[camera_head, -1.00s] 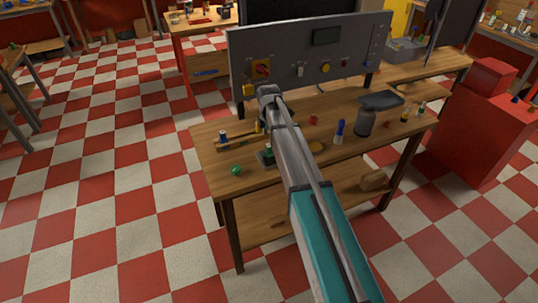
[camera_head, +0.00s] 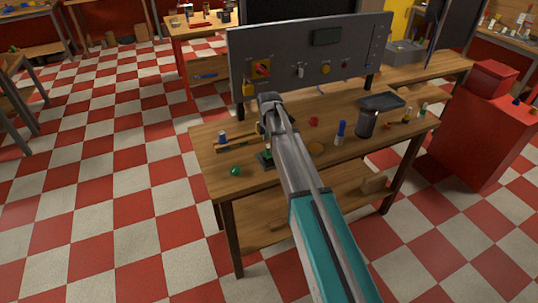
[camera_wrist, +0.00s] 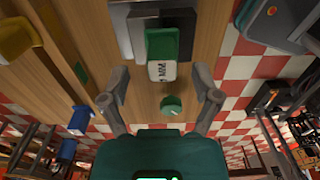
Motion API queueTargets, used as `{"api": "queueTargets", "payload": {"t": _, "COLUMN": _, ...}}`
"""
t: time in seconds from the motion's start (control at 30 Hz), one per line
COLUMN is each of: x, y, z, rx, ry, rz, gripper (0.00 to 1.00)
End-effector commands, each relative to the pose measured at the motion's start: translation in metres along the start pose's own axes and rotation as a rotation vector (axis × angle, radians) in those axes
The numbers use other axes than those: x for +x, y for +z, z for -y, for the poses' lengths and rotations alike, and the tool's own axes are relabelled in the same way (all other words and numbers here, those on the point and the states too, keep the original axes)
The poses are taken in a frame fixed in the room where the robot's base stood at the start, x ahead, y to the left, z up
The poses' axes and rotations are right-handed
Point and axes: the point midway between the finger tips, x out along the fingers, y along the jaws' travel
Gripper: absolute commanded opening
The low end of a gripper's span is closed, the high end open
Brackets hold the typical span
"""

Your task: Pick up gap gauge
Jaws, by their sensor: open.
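A small green block with a white, dark-lettered face (camera_wrist: 163,71) is in the wrist view, ahead of my gripper; it may be the gap gauge, but I cannot be sure. It sits against a grey and black metal piece (camera_wrist: 128,35). My gripper (camera_wrist: 160,88) is open, with its two fingers apart to either side of the block's line and nothing held between them. A dark green item (camera_head: 264,158) shows on the workbench (camera_head: 225,183) just left of my arm.
A round green thing (camera_head: 235,171) lies near the bench's front left edge. A blue-and-white item (camera_head: 340,132), a dark cup (camera_head: 367,123) and a black tray (camera_head: 382,102) stand to the right. A grey control panel (camera_head: 345,60) rises behind the bench.

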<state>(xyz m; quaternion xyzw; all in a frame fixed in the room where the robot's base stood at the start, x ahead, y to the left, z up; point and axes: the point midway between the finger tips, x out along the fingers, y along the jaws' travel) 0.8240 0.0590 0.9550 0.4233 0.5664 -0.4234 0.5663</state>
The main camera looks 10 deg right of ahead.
Motion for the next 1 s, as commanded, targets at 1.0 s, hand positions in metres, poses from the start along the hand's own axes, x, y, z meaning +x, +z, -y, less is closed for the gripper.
{"api": "queueTargets", "payload": {"t": 1.0, "x": 0.031, "y": -0.001, "z": 0.002, "rx": 0.000, "ry": 0.000, "rz": 0.000, "gripper": 0.80}}
